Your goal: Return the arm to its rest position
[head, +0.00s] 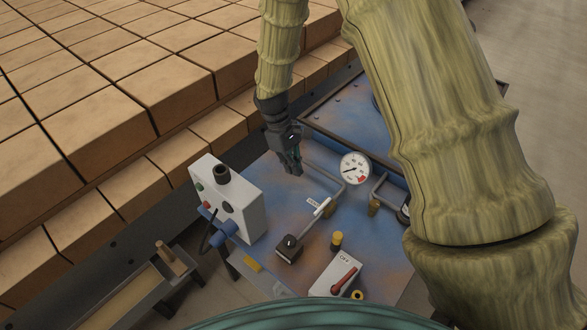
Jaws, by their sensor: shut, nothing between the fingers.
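My gripper (292,165) hangs fingers down at the end of my arm, above the blue and rust-coloured panel surface (290,218). Its dark fingers look closed together, with nothing between them. It is left of the pressure gauge and right of the white control box. My arm covers the right part of the view and part of the panel behind it.
A white box (245,207) with a black knob stands at the panel's left. A round gauge (354,168), a lever with a white handle (322,207) and a red-handled switch box (337,274) rise from the panel. Stacked bricks (110,115) fill the left.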

